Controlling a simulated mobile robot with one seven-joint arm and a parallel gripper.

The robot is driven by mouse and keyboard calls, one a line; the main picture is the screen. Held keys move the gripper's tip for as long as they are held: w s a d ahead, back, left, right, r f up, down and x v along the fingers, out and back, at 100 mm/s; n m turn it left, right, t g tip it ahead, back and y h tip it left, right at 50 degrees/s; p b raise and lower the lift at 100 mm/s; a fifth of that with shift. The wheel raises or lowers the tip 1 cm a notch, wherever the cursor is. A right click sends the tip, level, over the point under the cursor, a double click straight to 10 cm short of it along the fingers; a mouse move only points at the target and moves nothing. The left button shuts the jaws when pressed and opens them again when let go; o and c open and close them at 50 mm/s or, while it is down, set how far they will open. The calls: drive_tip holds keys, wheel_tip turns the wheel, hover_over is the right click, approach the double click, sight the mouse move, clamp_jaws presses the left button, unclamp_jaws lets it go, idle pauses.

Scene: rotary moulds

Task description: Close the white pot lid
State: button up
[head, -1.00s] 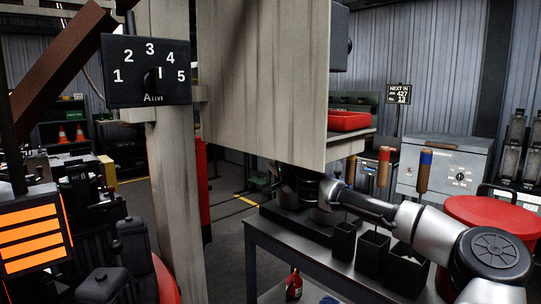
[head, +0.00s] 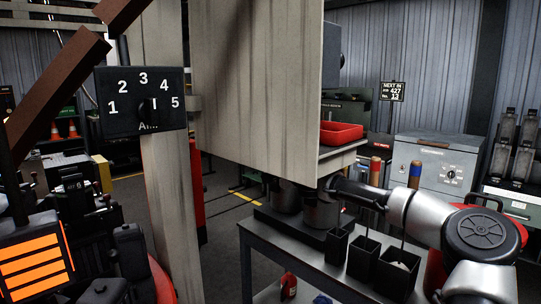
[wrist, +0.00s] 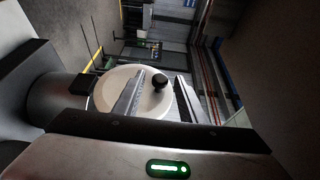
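In the wrist view a white pot lid (wrist: 108,90) with a black knob (wrist: 159,82) lies in front of my gripper (wrist: 160,77). The two fingers are apart, one on each side of the knob in the picture; contact is not clear. A grey metal cylinder (wrist: 55,100), apparently a pot, adjoins the lid at left, with a small black piece between them. I cannot tell the lid's exact tilt. In the head view metal pots (head: 321,208) stand on the bench; my gripper and the lid are hidden behind the pale panel and my arm.
A large pale panel (head: 255,90) hangs in front of the pots. Black open boxes (head: 365,255) stand on the bench (head: 290,248) near my arm. A numbered dial (head: 142,100) is on a post at left. A red tray (head: 341,132) sits behind.

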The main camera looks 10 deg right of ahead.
drive_tip(key=s+d, duration=0.3)
drive_tip(key=s, duration=1.4)
drive_tip(key=shift+d+p, duration=0.2)
drive_tip(key=shift+p, duration=0.1)
drive_tip(key=shift+c, duration=0.5)
